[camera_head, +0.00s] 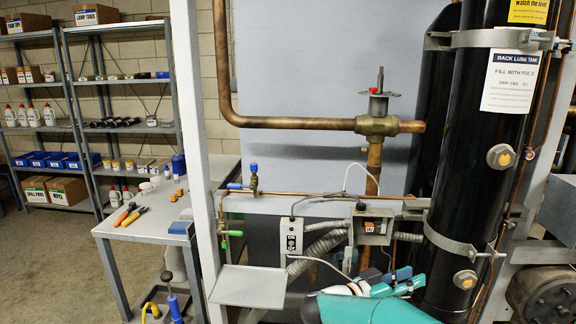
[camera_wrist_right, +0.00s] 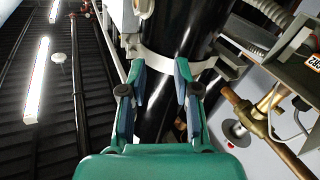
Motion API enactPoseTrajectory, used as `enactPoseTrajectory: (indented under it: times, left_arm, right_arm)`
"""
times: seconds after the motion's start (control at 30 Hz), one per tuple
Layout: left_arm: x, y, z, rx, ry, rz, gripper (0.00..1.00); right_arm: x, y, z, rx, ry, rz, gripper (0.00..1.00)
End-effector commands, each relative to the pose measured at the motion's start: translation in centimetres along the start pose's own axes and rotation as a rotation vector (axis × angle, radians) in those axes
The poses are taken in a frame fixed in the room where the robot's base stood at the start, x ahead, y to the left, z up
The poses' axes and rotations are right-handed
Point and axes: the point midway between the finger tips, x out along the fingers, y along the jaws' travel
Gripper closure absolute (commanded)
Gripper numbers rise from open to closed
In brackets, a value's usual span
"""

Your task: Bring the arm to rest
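My right gripper (camera_head: 392,282) is teal with dark pads and sits low in the head view, in front of the lower black tank and the grey panel. In the right wrist view the same gripper (camera_wrist_right: 160,85) has its two fingers spread apart, with nothing held between them. The black tank (camera_wrist_right: 180,30) and its pale clamp band pass behind the fingers there. I cannot tell the exact distance from fingers to tank. My left gripper is in neither view.
The black rack lube tank (camera_head: 465,150) stands at right, beside copper pipe (camera_head: 290,122) and a small grey switch box (camera_head: 373,226). A bare grey shelf (camera_head: 249,286) juts out at lower centre. A workbench with tools (camera_head: 150,228) and stocked shelving (camera_head: 120,80) stand at left.

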Motion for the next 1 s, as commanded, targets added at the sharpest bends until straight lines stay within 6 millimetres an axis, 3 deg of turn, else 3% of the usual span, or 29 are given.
enactPoseTrajectory:
  times: [0.03,0.13,0.2,0.27,0.4,0.47,0.6,0.8,0.9,1.0]
  left_arm:
    - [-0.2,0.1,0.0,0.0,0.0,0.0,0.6]
    - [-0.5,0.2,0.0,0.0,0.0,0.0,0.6]
    - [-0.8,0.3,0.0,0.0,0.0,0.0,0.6]
    - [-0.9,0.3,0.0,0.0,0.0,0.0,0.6]
    - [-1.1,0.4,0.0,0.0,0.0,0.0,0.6]
    - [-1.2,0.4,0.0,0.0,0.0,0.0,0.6]
    - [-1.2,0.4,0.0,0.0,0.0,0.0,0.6]
    - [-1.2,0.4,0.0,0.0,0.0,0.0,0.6]
    - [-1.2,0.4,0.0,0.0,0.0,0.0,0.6]
    - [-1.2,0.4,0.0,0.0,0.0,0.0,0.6]
  right_arm:
    - [1.8,0.0,2.1,-0.056,0.01,-0.026,0.69]
    - [4.6,-0.9,7.6,-0.151,0.016,-0.166,0.69]
    - [5.4,-1.7,12.7,-0.206,-0.019,-0.32,0.69]
    - [4.9,-2.1,17.2,-0.237,-0.078,-0.465,0.69]
    - [0.3,-1.4,26.9,-0.28,-0.297,-0.779,0.69]
    - [-2.6,-0.4,30.3,-0.291,-0.411,-0.894,0.69]
    - [-10.6,3.5,36.4,-0.321,-0.706,-1.12,0.69]
    - [-21.2,10.6,40.3,-0.391,-1.106,-1.319,0.69]
    - [-24.4,13.8,41.0,-0.423,-1.274,-1.342,0.69]
    - [-25.8,15.2,41.3,-0.421,-1.398,-1.309,0.69]
